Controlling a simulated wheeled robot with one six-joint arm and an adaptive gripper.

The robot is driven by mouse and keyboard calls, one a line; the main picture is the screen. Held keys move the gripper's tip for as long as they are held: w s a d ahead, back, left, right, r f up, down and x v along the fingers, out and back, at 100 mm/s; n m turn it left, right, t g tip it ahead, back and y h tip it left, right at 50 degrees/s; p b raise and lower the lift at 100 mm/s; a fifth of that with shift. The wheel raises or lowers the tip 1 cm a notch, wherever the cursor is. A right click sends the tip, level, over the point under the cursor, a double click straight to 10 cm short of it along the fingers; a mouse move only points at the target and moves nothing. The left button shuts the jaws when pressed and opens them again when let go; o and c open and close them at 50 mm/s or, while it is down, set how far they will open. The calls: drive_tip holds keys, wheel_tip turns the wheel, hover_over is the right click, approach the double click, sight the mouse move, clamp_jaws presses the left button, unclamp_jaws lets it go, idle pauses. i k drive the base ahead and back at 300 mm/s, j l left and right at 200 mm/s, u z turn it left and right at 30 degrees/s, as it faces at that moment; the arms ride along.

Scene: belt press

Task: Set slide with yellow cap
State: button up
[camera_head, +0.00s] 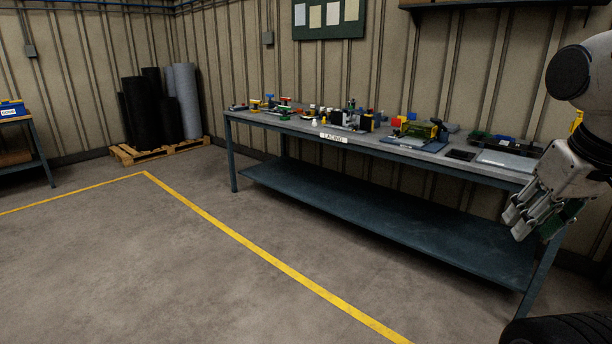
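Several small items stand on the grey top of the long workbench (420,150) against the wall. Near its left end are small pieces with yellow tops, one of them a yellow-topped piece (255,103). A slide with a yellow cap cannot be told apart for sure at this size. My gripper (519,222) hangs at the right edge of the picture, pointing down and left, in front of the bench's right end. It appears apart from all the items. Whether its fingers are open or shut is unclear.
A green and yellow device (425,130) stands right of the bench's middle, near a flat light plate (505,161). A pallet (150,153) with dark rolls stands back left. A yellow floor line (250,247) crosses the clear floor. Another table (30,120) is at far left.

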sight(365, 124)
drive_tip(key=i+j, duration=0.1)
drive_tip(key=i, duration=2)
drive_tip(key=i+j+z, duration=0.2)
drive_tip(key=i, duration=0.25)
drive_tip(key=i+j+z, duration=0.2)
drive_tip(key=i, duration=0.25)
